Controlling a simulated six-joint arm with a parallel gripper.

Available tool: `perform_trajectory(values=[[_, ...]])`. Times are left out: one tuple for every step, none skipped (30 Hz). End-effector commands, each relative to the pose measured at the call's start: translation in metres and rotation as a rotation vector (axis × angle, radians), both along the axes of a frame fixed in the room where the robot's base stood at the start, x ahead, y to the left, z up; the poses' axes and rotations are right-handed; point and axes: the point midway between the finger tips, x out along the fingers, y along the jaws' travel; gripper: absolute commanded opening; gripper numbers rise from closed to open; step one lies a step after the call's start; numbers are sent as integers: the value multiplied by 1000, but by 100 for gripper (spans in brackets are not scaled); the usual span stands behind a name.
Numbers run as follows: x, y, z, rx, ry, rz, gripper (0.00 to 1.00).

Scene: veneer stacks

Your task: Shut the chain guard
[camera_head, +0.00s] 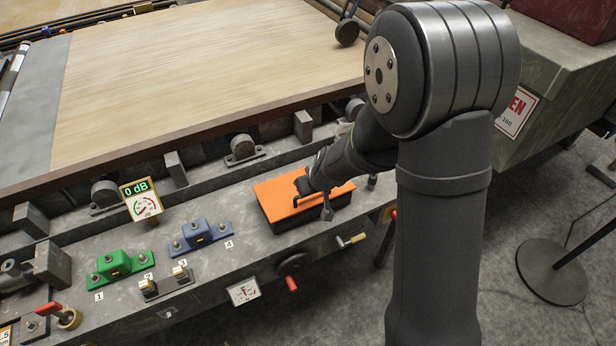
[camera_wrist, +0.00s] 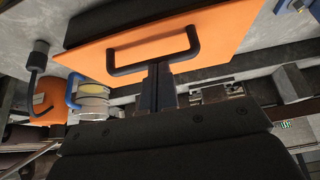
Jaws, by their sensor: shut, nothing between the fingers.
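The chain guard's orange cover (camera_head: 285,187) shows as a flat panel over a dark box on the grey machine bed. Its black bar handle (camera_wrist: 130,70) stands out from the orange face in the wrist view, where the cover (camera_wrist: 90,45) fills the upper part. My gripper (camera_head: 303,186) is at the cover. Its dark fingers (camera_wrist: 158,72) are shut and empty, with the tips at or very near the handle's bar; I cannot tell whether they touch. My arm hides part of the cover's right side. I cannot tell whether the cover lies fully flat on the box.
Left along the bed stand a blue block (camera_head: 200,234), a green block (camera_head: 120,266) and a 0 dB gauge (camera_head: 142,200). A red-handled lever (camera_head: 290,275) is at the front edge. A veneer sheet (camera_head: 200,70) lies behind. A round stand base (camera_head: 551,270) is on the floor at right.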

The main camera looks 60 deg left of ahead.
Motion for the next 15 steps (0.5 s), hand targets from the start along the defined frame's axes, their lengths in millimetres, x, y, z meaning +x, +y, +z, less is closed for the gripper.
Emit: perform_trajectory(values=[[0,-3,-4,-3,2,-1,0],[0,-4,-6,-3,2,-2,0],[0,-5,-8,-3,2,-1,0],[0,-6,-10,-2,0,-1,0],[0,-6,-12,-2,1,-2,0],[0,-7,-14,-2,1,-2,0],[0,-8,-16,-2,1,-3,0],[0,-8,-15,-1,0,0,0],[0,-7,-15,0,0,0,0],[0,-7,-15,0,0,0,0],[0,-7,-15,0,0,0,0],[0,-7,-14,0,0,0,0],[0,-7,-14,0,1,0,0],[0,-7,-14,0,1,0,0],[0,-7,-14,0,1,0,0]])
